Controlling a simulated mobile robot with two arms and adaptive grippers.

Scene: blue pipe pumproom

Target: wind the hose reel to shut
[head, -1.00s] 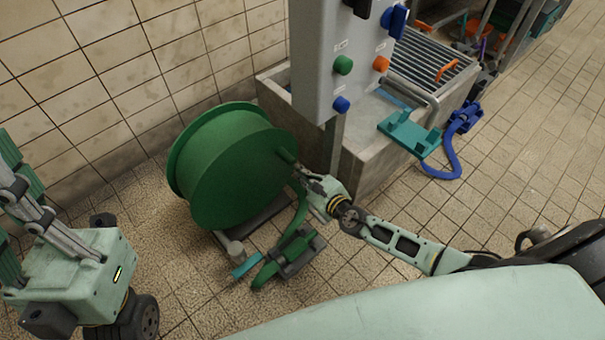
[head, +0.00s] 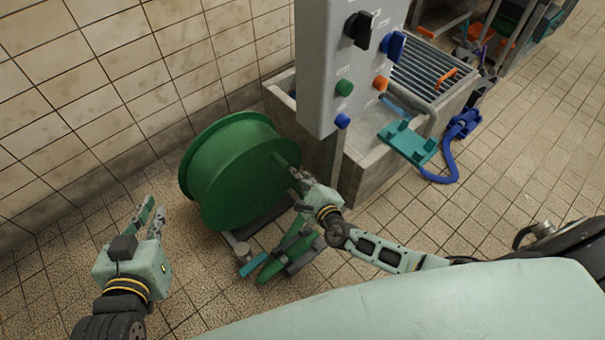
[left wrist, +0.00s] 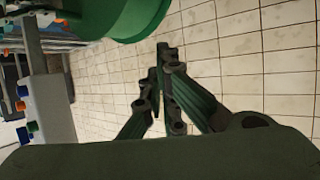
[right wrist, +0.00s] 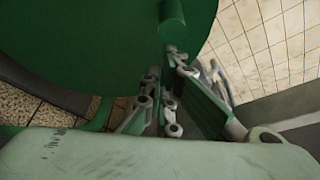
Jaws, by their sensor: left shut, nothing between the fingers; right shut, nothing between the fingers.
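The green hose reel (head: 232,172) stands on the floor by the tiled wall, its flat face turned to the right. Its green crank knob (head: 284,162) sticks out from that face. My right gripper (head: 294,172) is shut and empty, its tips right by the knob; in the right wrist view the knob (right wrist: 172,18) is just beyond the fingertips (right wrist: 170,50). I cannot tell whether they touch. My left gripper (head: 153,203) is shut and empty, left of the reel and apart from it. The reel rim also shows in the left wrist view (left wrist: 135,22).
A grey control panel (head: 345,70) with knobs and buttons stands right behind the reel, beside a concrete trough (head: 375,165). A teal bracket (head: 408,143) and blue hose (head: 450,165) are at its right. A green hose end (head: 285,255) lies in front.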

